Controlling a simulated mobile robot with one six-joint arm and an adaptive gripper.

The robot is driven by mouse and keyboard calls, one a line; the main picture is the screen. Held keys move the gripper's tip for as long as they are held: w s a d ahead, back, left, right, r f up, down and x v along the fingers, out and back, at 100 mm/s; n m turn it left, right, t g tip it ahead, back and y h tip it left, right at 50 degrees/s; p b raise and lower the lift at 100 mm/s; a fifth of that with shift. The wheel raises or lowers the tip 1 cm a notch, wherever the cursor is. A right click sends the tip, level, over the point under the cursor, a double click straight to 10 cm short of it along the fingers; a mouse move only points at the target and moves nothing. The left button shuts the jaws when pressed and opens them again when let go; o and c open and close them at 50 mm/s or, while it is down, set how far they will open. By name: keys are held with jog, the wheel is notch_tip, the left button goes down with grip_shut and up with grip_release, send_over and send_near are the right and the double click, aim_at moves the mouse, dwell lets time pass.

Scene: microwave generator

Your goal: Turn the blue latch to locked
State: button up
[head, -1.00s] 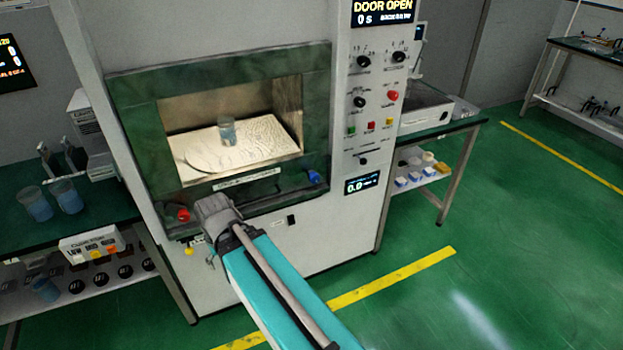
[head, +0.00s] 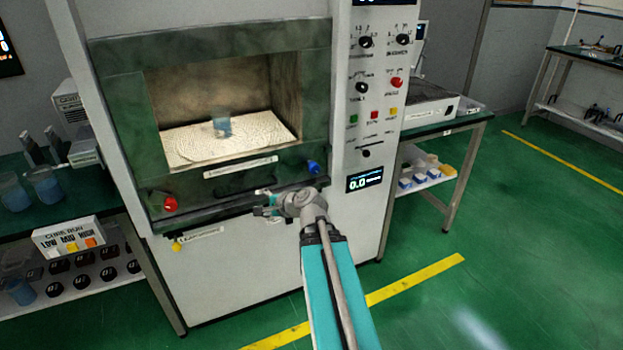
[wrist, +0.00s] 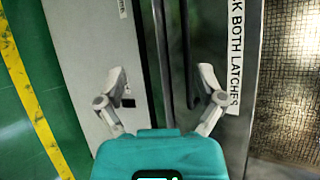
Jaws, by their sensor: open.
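The blue latch (head: 314,166) is at the right end of the green lower frame of the microwave chamber, in the head view. It is out of sight in the wrist view. My gripper (head: 264,204) is just below that frame, lower and left of the blue latch, and apart from it. In the wrist view my gripper (wrist: 163,78) is open and empty, its two fingers spread over the lower edge of the frame. The label about locking both latches (wrist: 236,50) shows beside the right finger.
A red latch (head: 170,203) is at the frame's left end, with a yellow knob (head: 177,246) below. A beaker (head: 222,125) stands on the plate inside the open chamber. A control panel (head: 375,85) is to the right. Green floor in front is clear.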

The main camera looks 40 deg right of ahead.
jog(key=s+d+m+t+h+b, duration=0.2)
jog(key=d+m+t+h+b, duration=0.15)
jog(key=d+m, duration=0.55)
jog(key=m+t+h+b, duration=0.2)
jog(key=m+h+b, duration=0.2)
jog(key=m+h, duration=0.15)
send_near(315, 170)
jog(key=s, duration=0.2)
jog(key=shift+w+r+m, duration=0.1)
jog(key=shift+r+m, duration=0.15)
jog(key=shift+m, duration=0.1)
jog(key=shift+y, duration=0.4)
jog(key=x, duration=1.4)
jog(key=shift+f, duration=0.15)
